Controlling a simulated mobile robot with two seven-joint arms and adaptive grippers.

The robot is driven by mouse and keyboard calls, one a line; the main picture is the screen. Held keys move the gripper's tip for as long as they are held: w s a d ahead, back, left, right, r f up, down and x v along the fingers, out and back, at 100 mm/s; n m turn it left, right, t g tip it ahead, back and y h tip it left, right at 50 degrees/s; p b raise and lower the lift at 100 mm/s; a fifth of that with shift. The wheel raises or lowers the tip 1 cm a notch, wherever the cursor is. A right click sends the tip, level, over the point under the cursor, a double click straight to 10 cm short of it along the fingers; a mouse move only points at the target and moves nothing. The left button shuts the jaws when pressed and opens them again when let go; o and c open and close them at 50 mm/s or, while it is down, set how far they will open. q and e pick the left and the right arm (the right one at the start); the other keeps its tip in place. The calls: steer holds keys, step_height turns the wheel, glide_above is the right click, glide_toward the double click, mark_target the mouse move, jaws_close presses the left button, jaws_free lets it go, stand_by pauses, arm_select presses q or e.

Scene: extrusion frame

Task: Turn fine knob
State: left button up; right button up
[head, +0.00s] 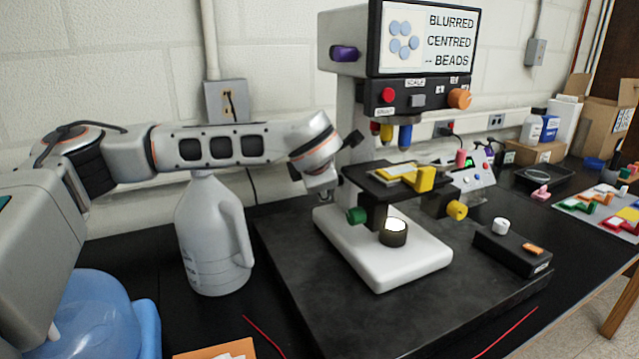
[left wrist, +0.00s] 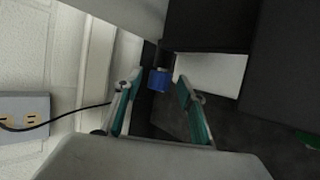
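In the head view a microscope (head: 352,112) on a white foot stands on a dark slab. Its screen (head: 428,38) reads "BLURRED CENTRED -- BEADS". A green knob (head: 356,215) and a yellow knob (head: 457,209) sit low, near the stage (head: 372,181). My left gripper (head: 336,172) is beside the microscope's column, its fingertips hard to make out there. In the left wrist view my left gripper (left wrist: 159,82) is open. A blue knob (left wrist: 159,79) shows between the fingertips, with gaps on both sides. No label tells which knob is the fine one. My right gripper is not in view.
A white jug (head: 214,235) stands beneath my left arm. A purple knob (head: 345,54) and an orange knob (head: 460,97) are on the microscope head. A black box (head: 511,251) lies at the slab's right. The wall is close behind.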

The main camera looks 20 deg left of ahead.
arm_select(q)
steer(key=v, duration=0.7)
steer(key=shift+s, duration=0.1)
